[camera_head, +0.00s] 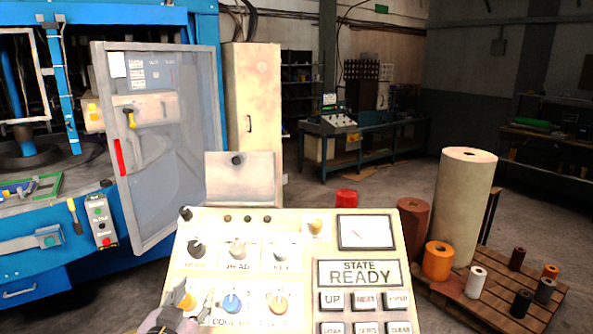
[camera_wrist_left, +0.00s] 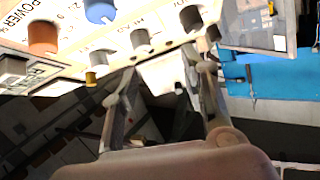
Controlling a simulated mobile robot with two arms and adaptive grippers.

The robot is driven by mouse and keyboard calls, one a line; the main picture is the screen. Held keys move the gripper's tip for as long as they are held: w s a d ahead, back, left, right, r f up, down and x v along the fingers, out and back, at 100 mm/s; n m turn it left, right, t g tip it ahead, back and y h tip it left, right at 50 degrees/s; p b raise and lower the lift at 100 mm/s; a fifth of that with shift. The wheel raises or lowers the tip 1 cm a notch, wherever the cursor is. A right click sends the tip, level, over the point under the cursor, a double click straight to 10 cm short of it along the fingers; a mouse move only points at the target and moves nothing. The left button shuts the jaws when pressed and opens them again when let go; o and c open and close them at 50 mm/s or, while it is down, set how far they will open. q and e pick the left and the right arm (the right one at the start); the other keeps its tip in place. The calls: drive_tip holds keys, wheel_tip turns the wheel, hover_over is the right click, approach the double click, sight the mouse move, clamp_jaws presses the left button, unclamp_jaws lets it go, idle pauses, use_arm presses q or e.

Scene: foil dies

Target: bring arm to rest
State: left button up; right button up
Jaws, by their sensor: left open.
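My left gripper (camera_head: 197,298) is at the lower left of the cream control panel (camera_head: 300,227) in the head view, in front of an orange knob. The left wrist view shows its two fingers (camera_wrist_left: 163,72) spread apart with nothing between them. The panel's knobs lie beyond the fingertips; I cannot tell whether a finger touches the panel. The blue knob (camera_head: 232,302) and another orange knob (camera_head: 278,301) are to the right of the gripper. My right gripper is out of view.
A blue machine (camera_head: 205,80) with an open clear door (camera_head: 170,190) stands at the left. At the right, a pallet (camera_head: 500,295) carries foil rolls, including a tall cream one (camera_head: 465,205). Open floor (camera_head: 340,185) lies behind the panel.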

use_arm(q)
drive_tip(key=s+f+g, duration=0.6)
drive_tip(key=s+f, duration=0.5)
drive_tip(key=f, duration=0.5)
drive_tip(key=s+f+g, duration=0.4)
drive_tip(key=s, duration=0.6)
drive_tip(key=s+f+g, duration=0.3)
drive_tip(key=s+f, duration=0.2)
drive_tip(key=s, duration=0.5)
wheel_tip(320, 180, down, 30)
drive_tip(key=g+b, duration=0.1)
drive_tip(key=b, duration=0.4)
drive_tip(key=s+a+f+b, duration=0.1)
drive_tip(key=s+f+b, duration=0.1)
drive_tip(key=s+f, duration=0.6)
drive_tip(key=s+a+f+g+b, duration=0.1)
drive_tip(key=s+a+f+b, duration=0.1)
drive_tip(key=s+f, duration=0.7)
wheel_tip(320, 180, down, 5)
drive_tip(key=shift+a+f+y+b, duration=0.1)
drive_tip(key=shift+a+y+b, duration=0.1)
drive_tip(key=shift+y+b, duration=0.25)
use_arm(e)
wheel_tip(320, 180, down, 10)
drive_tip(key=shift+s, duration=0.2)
use_arm(q)
drive_tip(key=shift+s, duration=0.15)
drive_tip(key=shift+c, duration=0.9)
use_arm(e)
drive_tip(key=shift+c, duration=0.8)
